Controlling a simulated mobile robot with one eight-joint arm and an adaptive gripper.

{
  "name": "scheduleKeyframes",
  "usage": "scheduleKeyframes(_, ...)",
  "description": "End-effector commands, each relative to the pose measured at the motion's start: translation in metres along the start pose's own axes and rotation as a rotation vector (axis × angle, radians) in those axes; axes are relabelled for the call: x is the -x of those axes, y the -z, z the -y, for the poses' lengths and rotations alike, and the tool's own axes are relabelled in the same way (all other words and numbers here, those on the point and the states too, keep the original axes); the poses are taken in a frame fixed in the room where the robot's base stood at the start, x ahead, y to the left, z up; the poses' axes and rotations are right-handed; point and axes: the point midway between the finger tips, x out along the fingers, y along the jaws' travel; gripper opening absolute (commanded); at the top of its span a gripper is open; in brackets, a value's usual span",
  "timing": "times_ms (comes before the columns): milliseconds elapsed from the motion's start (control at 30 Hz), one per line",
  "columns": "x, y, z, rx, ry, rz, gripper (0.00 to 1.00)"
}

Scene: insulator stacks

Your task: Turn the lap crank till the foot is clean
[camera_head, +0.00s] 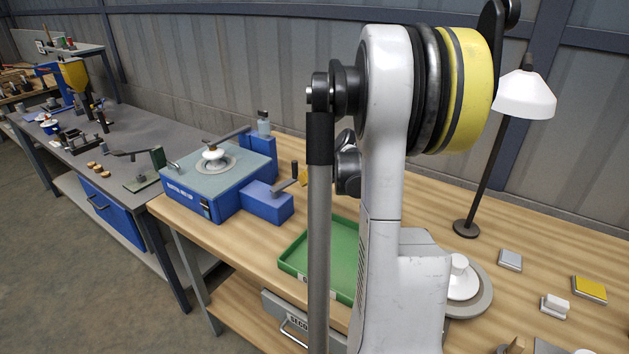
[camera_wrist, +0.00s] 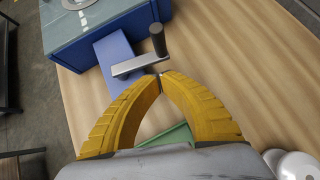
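The lap machine (camera_head: 203,192) is a blue box with a grey-green top on the wooden bench. A white insulator piece (camera_head: 213,154) sits on its round plate under a bar; its foot is hidden. The lap crank (camera_head: 284,186) is a grey arm with an upright dark knob on a smaller blue block (camera_head: 266,203). In the wrist view the crank arm (camera_wrist: 137,65) and knob (camera_wrist: 157,40) lie just beyond my gripper (camera_wrist: 161,75). Its yellow fingers are closed, tips together, with nothing seen between them. Whether the tips touch the crank arm is unclear.
A green tray (camera_head: 296,266) lies in front of the crank. A white lamp (camera_head: 525,95), a round stand (camera_head: 473,302) and small pads (camera_head: 589,289) are at the right. A grey bench (camera_head: 95,150) with tools stands at the left. My arm hides the middle.

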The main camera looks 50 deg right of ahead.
Motion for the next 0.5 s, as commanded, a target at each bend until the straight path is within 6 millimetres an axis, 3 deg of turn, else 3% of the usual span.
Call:
scheduleKeyframes(200,-0.020,-0.021,0.000,0.001,0.000,0.001,0.00)
scheduleKeyframes(500,-0.024,-0.028,0.000,0.001,0.001,0.000,0.00)
